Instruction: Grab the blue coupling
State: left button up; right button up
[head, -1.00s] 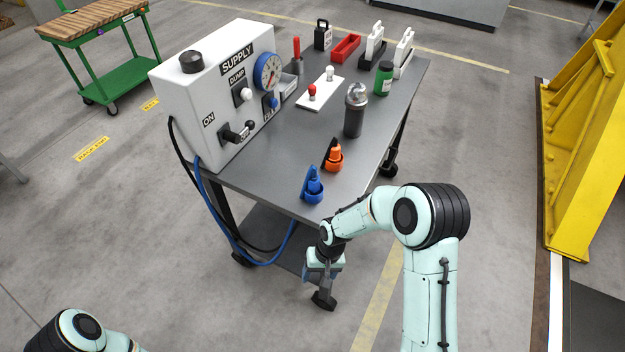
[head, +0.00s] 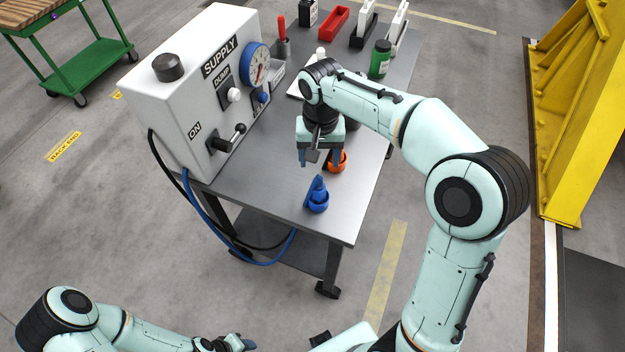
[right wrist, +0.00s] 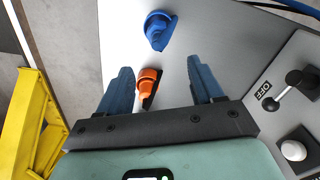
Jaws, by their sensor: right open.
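The blue coupling (head: 317,196) sits in a blue round holder near the front edge of the grey cart top. It also shows in the right wrist view (right wrist: 158,30), beyond the fingertips. The orange coupling (head: 338,160) stands just behind it, partly hidden by my right gripper; in the right wrist view the orange coupling (right wrist: 147,82) appears between the fingers. My right gripper (head: 319,160) is open and empty, above the cart, behind the blue coupling and apart from it. My left gripper (head: 245,345) is low at the bottom edge, away from the cart; its jaws are too unclear to judge.
The white supply box (head: 200,90) with a lever and gauge stands on the cart's left. Blue and black hoses hang at the front left. A green bottle (head: 380,60) and red tray (head: 334,22) are at the back. The cart's front right corner (head: 345,225) is bare.

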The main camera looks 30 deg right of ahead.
aim_at(320, 177)
jog(key=f, duration=0.4)
jog(key=s+f, duration=0.1)
jog(key=f, duration=0.1)
jog(key=shift+f+b, duration=0.2)
jog(key=shift+b, duration=0.15)
jog(key=shift+w+f, duration=0.1)
jog(key=shift+f, duration=0.4)
notch_tip(320, 177, down, 5)
jog(key=shift+a, duration=0.15)
jog(key=shift+r, duration=0.1)
grip_shut()
